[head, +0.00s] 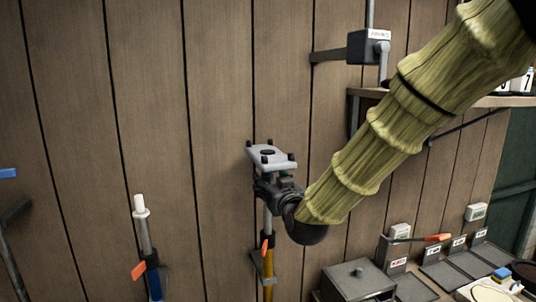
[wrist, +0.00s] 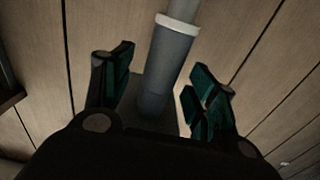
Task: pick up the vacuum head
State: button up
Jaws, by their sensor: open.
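The vacuum head (head: 270,155) looks like a pale grey plate with small dark wheels. It sits on top of an upright pole in front of the plank wall. My gripper (head: 272,188) is right below the plate and hides the joint under it. In the wrist view, my gripper (wrist: 160,85) is open, with one teal-padded finger on each side of a grey socket (wrist: 168,70) with a white collar. The socket lies between the fingers, closer to the right one. I see a gap at the left finger; contact at the right is unclear.
A clip with an orange tab (head: 264,248) is on the pole below. Another pole (head: 143,225) stands to the left. A grey box (head: 357,280) and labelled trays (head: 442,270) are at lower right. A wall bracket (head: 366,47) and a shelf (head: 505,101) are above right.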

jog(key=shift+p+x, duration=0.5)
jog(key=shift+x, duration=0.85)
jog(key=shift+c, duration=0.2)
grip_shut()
